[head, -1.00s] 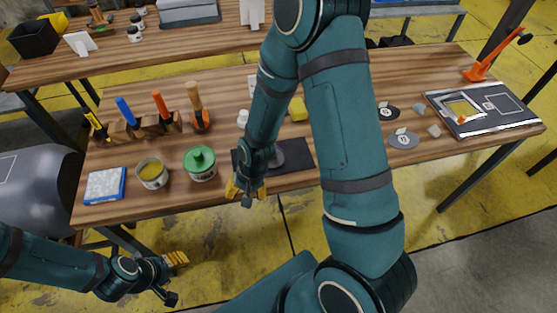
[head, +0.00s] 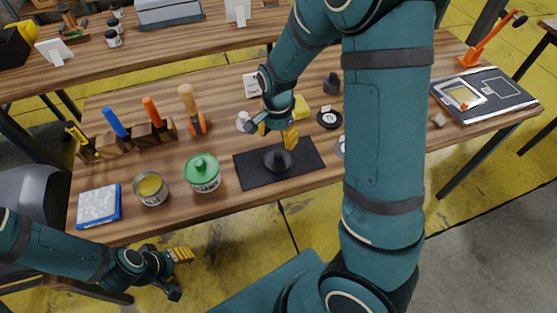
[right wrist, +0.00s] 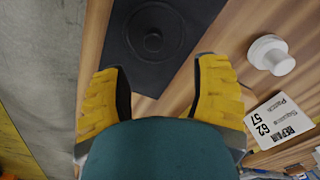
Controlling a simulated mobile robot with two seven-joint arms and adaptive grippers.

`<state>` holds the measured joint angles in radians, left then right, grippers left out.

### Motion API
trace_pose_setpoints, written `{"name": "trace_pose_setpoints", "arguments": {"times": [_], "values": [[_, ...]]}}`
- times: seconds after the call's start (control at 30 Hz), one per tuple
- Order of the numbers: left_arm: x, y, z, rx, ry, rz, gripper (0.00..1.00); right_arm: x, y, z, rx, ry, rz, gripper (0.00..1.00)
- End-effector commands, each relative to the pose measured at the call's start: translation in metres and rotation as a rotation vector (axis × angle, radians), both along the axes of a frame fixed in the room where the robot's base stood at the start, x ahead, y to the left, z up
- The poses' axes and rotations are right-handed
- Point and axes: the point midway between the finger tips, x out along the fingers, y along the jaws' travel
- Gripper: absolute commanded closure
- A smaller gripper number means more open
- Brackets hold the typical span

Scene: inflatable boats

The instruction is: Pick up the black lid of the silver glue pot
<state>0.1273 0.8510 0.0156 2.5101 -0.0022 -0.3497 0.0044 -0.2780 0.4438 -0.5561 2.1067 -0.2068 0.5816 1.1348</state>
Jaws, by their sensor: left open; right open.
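The black lid (head: 278,159) lies flat, knob up, on a black mat (head: 307,152) near the table's front edge. It also shows in the right wrist view (right wrist: 153,42) as a dark disc, ahead of the fingers. The silver glue pot (head: 151,188) stands open to the left, with yellow glue inside. My right gripper (head: 277,133) is open and empty, above the table just behind the lid and apart from it; its yellow fingers show in the right wrist view (right wrist: 162,68). My left gripper (head: 180,272) is open and empty, in front of the table edge.
A green-lidded tin (head: 202,174) stands between the silver pot and the mat. A blue-edged pad (head: 99,206) lies at the left corner. A tool rack (head: 125,140) stands behind. A white knobbed piece (right wrist: 270,55) and a printed card (right wrist: 279,121) lie beside the mat.

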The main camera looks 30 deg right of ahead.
Motion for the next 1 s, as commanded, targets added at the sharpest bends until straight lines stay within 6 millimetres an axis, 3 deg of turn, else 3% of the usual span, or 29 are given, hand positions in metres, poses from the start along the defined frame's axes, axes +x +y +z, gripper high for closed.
{"name": "trace_pose_setpoints", "arguments": {"times": [0.1,0.37,0.7,0.97,1.0], "values": [[0.001,0.0,-0.006,0.0,-0.003,0.001,0.51,0.0,0.0,-0.017,0.001,0.001,0.001,0.39],[0.002,0.0,-0.01,0.001,-0.005,0.001,0.51,-0.002,0.0,-0.03,0.001,0.0,0.002,0.39],[0.005,0.001,-0.027,0.003,-0.013,0.003,0.51,-0.009,0.001,-0.074,0.001,0.001,0.003,0.39],[0.006,0.001,-0.026,0.003,-0.014,0.003,0.51,-0.008,0.001,-0.074,0.0,-0.001,0.003,0.37],[0.006,0.001,-0.026,0.003,-0.014,0.003,0.51,-0.008,0.001,-0.074,0.0,-0.001,0.003,0.51]]}}
